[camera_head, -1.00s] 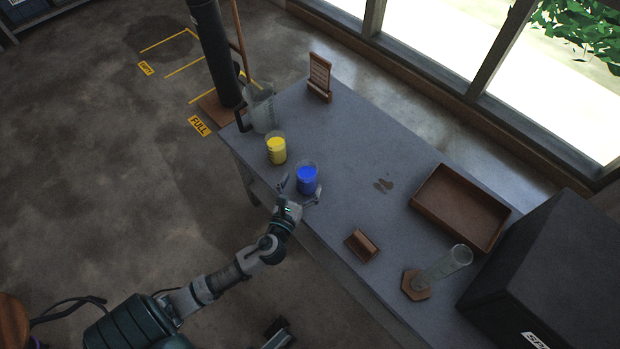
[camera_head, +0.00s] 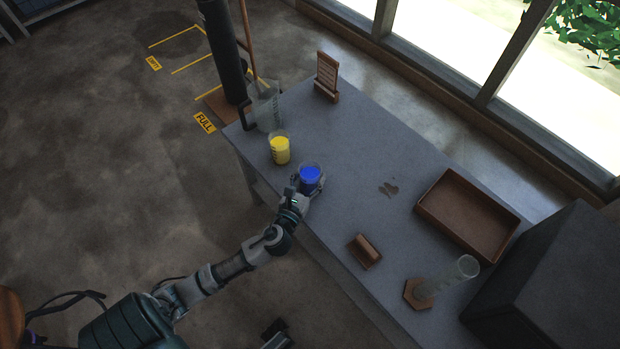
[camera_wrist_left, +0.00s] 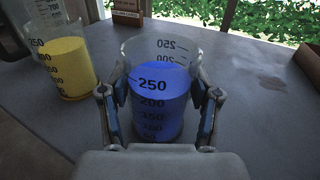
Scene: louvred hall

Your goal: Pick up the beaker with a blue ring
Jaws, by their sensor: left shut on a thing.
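A clear beaker with blue contents (camera_head: 311,174) stands upright near the front left edge of the grey table (camera_head: 345,160). I see no separate blue ring on it; the blue fills most of it. My left gripper (camera_head: 308,185) is shut on this beaker. In the left wrist view the beaker (camera_wrist_left: 158,105) shows black graduation marks, with a finger on each side. A similar beaker with yellow contents (camera_head: 280,149) stands close by, up and left; it also shows in the left wrist view (camera_wrist_left: 66,66). My right gripper is not in view.
A large clear jug (camera_head: 265,108) stands behind the yellow beaker. A wooden sign stand (camera_head: 326,77), a small wooden block (camera_head: 364,250), a brown tray (camera_head: 470,245), a measuring cylinder (camera_head: 448,280) and a dark box (camera_head: 545,285) are also there. The table's middle is mostly clear.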

